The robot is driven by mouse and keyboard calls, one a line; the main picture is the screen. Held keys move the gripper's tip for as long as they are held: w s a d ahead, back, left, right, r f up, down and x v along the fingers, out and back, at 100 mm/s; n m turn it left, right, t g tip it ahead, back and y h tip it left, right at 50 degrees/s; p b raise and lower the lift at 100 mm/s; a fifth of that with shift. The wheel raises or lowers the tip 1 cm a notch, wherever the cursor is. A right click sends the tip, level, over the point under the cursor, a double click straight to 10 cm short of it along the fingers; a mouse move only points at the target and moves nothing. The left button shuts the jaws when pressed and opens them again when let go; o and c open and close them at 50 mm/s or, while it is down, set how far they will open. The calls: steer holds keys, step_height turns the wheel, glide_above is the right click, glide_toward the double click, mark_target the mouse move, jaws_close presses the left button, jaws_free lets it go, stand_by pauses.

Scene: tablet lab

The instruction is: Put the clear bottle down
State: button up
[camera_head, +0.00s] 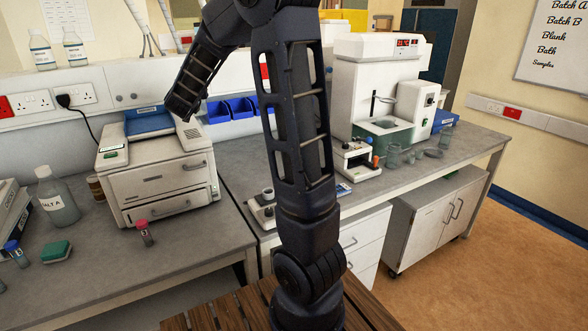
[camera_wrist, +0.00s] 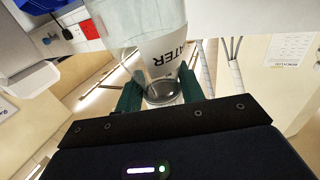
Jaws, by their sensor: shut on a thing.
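The clear bottle (camera_wrist: 155,30), with a white label whose visible letters read "ATER", shows in the wrist view. My gripper (camera_wrist: 161,92) is shut on it, with a green finger on each side of its narrower end. The bottle's far end runs out of the top of the wrist view. In the head view my arm crosses the middle, and I cannot make out the gripper or the held bottle there. The grey bench (camera_head: 232,150) shows in the head view; I see no contact between the bottle and a surface.
A white printer-like machine (camera_head: 155,175) stands on the left bench, with a clear "SALT A" bottle (camera_head: 60,205) beside it. A large white instrument (camera_head: 375,75) and glassware (camera_head: 393,155) stand on the right bench. Blue bins (camera_head: 238,108) line the back. Bare bench shows in front of them.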

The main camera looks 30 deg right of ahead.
steer(key=s+d+m+g+h, duration=0.2)
steer(key=s+d+h, duration=0.1)
steer(key=d, duration=0.9)
steer(key=s+d+m+g+h, duration=0.2)
steer(key=d+m+h, duration=0.1)
steer(key=d, duration=0.8)
step_height(320, 180, down, 31)
steer(key=shift+a+f, duration=0.15)
steer(key=shift+a, duration=0.05)
steer(key=shift+f, duration=0.1)
steer(key=o, duration=1.3)
steer(key=v, duration=1.2)
